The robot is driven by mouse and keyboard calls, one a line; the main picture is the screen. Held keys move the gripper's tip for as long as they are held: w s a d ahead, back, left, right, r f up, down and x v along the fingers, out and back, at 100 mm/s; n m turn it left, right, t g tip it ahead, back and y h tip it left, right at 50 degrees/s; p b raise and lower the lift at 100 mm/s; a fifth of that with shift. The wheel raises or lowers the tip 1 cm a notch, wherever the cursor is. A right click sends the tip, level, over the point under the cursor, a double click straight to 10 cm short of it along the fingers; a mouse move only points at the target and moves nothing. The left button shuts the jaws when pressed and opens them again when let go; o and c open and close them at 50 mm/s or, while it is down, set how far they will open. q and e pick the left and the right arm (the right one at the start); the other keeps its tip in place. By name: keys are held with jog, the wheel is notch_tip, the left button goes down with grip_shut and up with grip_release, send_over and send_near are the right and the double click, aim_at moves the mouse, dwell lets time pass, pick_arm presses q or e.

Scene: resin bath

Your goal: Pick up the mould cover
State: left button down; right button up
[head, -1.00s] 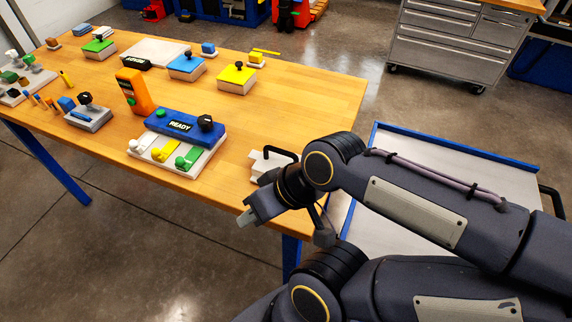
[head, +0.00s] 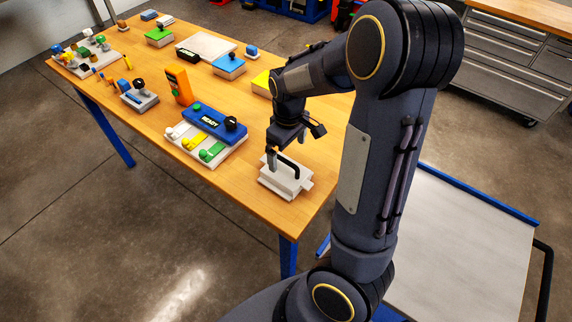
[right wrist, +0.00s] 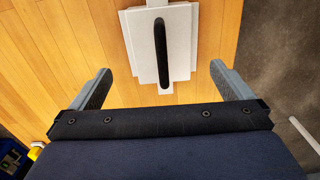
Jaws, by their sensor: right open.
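The mould cover appears to be the white block with a black bar handle (head: 285,185) near the table's front right corner. In the right wrist view the white block (right wrist: 181,62) lies ahead of my gripper, its black handle (right wrist: 161,45) pointing roughly lengthwise between the fingers. My right gripper (head: 288,150) is open, just behind and above the handle, with its fingers pointing down. The right wrist view shows both fingers spread wide (right wrist: 160,74) with nothing between them. From the head it is unclear whether a finger touches the block. My left gripper is out of view.
An orange upright device (head: 179,85) and a grey block with a black knob (head: 140,98) stand further left. Green, blue and yellow topped boxes line the back. A blue-edged cart (head: 465,240) stands right of the table.

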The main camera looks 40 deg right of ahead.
aim_at(286, 162)
jog(key=f, duration=0.4)
jog(key=f+p, duration=0.1)
jog(key=f, duration=0.3)
jog(key=shift+w+a, duration=0.15)
jog(key=shift+a, duration=0.05)
jog(key=c, duration=1.5)
jog(key=shift+r, duration=0.1)
jog(key=shift+w+r, duration=0.1)
